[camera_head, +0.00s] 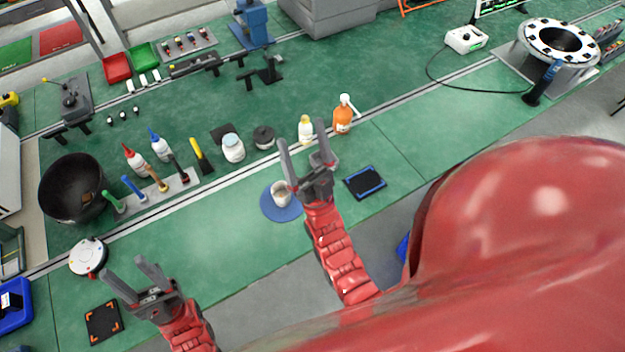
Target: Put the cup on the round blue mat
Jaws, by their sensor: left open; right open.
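The round blue mat (272,208) lies on the green bench in front of the row of bottles. The cup (281,193), pale and grey-white, stands upright on the mat, toward its upper right part. My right gripper (305,152) is open and empty, just right of the cup, with its fingers pointing up the picture. It partly covers the mat's right edge. I cannot tell whether it touches the cup. My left gripper (130,273) is open and empty at the lower left, well away from the mat, near the bench's front edge.
A black square pad with blue edges (365,182) lies right of my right gripper. Behind stand a white jar (232,148), a yellow-capped bottle (305,130) and an orange bottle (343,118). A black bowl (72,188) is at left. The bench between the mat and my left gripper is clear.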

